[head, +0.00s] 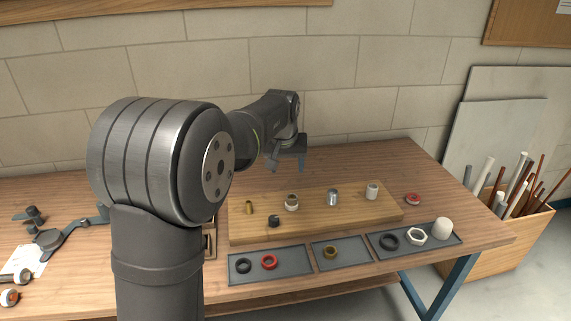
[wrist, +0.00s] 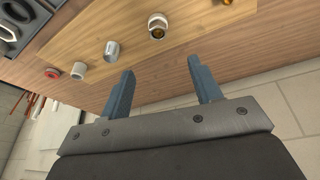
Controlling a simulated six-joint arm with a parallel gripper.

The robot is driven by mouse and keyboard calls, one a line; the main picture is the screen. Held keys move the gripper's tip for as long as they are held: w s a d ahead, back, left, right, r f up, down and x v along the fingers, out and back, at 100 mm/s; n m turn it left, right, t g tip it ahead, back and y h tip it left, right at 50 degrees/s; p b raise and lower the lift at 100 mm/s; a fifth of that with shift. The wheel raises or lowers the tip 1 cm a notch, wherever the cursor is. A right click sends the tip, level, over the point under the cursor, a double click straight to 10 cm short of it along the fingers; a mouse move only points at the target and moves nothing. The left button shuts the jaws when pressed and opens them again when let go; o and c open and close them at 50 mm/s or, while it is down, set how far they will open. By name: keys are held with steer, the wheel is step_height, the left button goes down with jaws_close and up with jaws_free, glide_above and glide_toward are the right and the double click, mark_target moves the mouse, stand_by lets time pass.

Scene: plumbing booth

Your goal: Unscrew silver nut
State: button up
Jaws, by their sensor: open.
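A silver, upright cylindrical fitting (head: 333,197), which looks like the silver nut, stands on the wooden board (head: 240,230). In the wrist view the silver fitting (wrist: 111,51) shows beyond the left finger, off to the upper left. Whether it sits on a thread cannot be told. My gripper (head: 290,166) hangs above the back part of the board, left of the silver fitting and apart from it. In the wrist view its two blue-grey fingers (wrist: 160,68) are spread with nothing between them.
Dark trays (head: 290,268) with rings and a pale hex nut (head: 416,236) line the front.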

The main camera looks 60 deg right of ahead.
mark_target(292, 197)
steer(key=d+f+m, duration=0.1)
steer(key=f, duration=0.4)
steer(key=w+d+f, duration=0.1)
steer(key=d+f, duration=0.1)
steer(key=f, duration=0.3)
steer(key=d+f+m+h, duration=0.1)
steer(key=d+f, duration=0.1)
steer(key=f, duration=0.3)
steer(key=shift+w+m, duration=0.3)
steer(key=shift+w, duration=0.05)
steer(key=shift+c, duration=0.5)
steer(key=c, duration=1)
steer(key=shift+s+d+n+t+y, duration=0.1)
steer(key=shift+n+t+y, duration=0.2)
steer(key=shift+n, duration=0.8)
steer(key=shift+s+d+n+t+y, duration=0.15)
steer(key=shift+n+t, duration=0.25)
steer(key=shift+n, duration=0.7)
steer(key=shift+r+n+t+y, duration=0.1)
steer(key=shift+n+t+y, duration=0.4)
steer(key=shift+n, duration=1.1)
steer(key=n+y, duration=0.1)
steer(key=n, duration=0.3)
steer(key=shift+d+n+t+y, duration=0.15)
steer(key=shift+n+t+y, duration=0.15)
steer(key=shift+n+y, duration=0.1)
steer(key=n+y, duration=0.1)
steer(key=n, duration=0.2)
steer(key=shift+r, duration=0.1)
